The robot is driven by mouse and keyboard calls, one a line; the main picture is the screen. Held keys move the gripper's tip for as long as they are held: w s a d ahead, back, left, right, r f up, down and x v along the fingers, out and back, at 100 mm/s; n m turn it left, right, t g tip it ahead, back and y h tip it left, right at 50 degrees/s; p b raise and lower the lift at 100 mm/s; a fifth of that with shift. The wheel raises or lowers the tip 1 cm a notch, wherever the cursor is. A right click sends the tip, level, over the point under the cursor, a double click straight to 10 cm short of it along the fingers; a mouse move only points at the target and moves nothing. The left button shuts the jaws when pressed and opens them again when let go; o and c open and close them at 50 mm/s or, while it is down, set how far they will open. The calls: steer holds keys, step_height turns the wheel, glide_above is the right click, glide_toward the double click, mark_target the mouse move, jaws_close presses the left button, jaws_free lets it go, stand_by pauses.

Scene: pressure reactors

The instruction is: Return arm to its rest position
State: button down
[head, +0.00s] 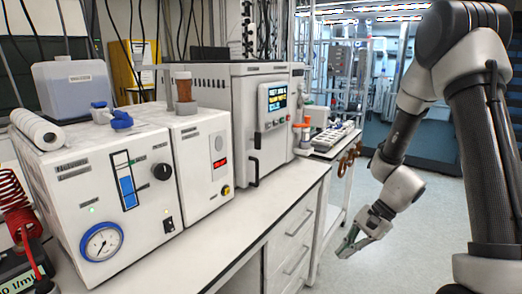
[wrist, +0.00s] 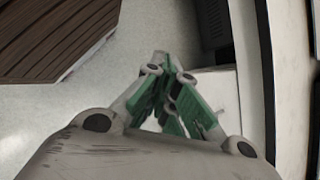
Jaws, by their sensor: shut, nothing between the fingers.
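My arm reaches down from the right side of the head view. My gripper (head: 350,243) hangs over the open floor, to the right of the bench drawers and apart from them. In the wrist view my gripper (wrist: 172,112) shows its green finger pads drawn together at the tips. It is shut and empty. The white bench (head: 215,235) runs along the left and middle of the head view.
On the bench stand a white unit with a round gauge (head: 102,241), a narrower unit (head: 206,160) and a larger cabinet with a screen (head: 276,100). A brown slatted surface (wrist: 60,35) shows in the wrist view. Grey floor (head: 430,205) is clear around my gripper.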

steer(key=s+d+r+n+t+h, duration=0.2)
steer(key=s+d+r+n, duration=0.2)
steer(key=r, duration=0.4)
steer(key=s+d+r+n+t+h, duration=0.1)
steer(key=s+d+r+n+h, duration=0.2)
steer(key=s+r, duration=0.3)
steer(key=s+d+r+n+t+h, duration=0.2)
steer(key=s+d+r+n, duration=0.2)
steer(key=r, duration=0.8)
steer(key=shift+s+d+n+t, duration=0.3)
steer(key=shift+s+d, duration=0.4)
steer(key=shift+s, duration=0.2)
